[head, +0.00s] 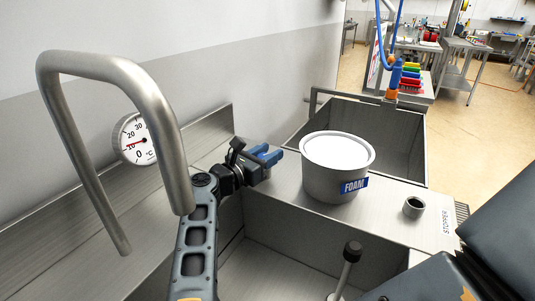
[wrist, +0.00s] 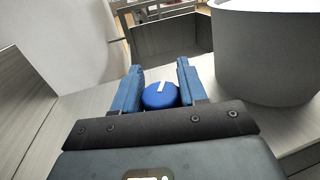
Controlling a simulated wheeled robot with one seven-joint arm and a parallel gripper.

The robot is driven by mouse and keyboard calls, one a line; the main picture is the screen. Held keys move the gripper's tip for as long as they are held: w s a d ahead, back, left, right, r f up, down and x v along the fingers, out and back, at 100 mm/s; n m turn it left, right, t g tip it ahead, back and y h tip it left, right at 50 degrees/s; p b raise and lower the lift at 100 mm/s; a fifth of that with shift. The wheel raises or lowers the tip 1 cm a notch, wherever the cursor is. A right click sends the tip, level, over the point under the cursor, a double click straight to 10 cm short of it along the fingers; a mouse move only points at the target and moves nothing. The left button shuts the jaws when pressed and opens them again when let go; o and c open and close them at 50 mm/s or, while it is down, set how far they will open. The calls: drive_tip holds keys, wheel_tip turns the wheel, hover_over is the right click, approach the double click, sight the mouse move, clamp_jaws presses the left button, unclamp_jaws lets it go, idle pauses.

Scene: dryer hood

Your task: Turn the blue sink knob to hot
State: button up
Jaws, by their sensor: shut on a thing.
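The blue sink knob (wrist: 160,97) is round, with a white mark on its top that points away from me and slightly right in the wrist view. My gripper (wrist: 159,72) has its blue fingers on either side of the knob and is shut on it. In the head view, my gripper (head: 270,157) is at the ledge behind the sink basin, left of the foam tub. I cannot make out the knob there apart from the blue fingers. A round dial (head: 137,140) on the left reads in °C, its red needle pointing left near 10.
The grey foam tub (head: 335,185) stands just right of my gripper. A thick bent metal pipe (head: 160,95) arches over the left side. A small metal cup (head: 413,207) and a black-topped rod (head: 348,262) are at the right and front. A second basin (head: 400,140) lies behind.

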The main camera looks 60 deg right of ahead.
drive_tip(key=shift+c, duration=1.4)
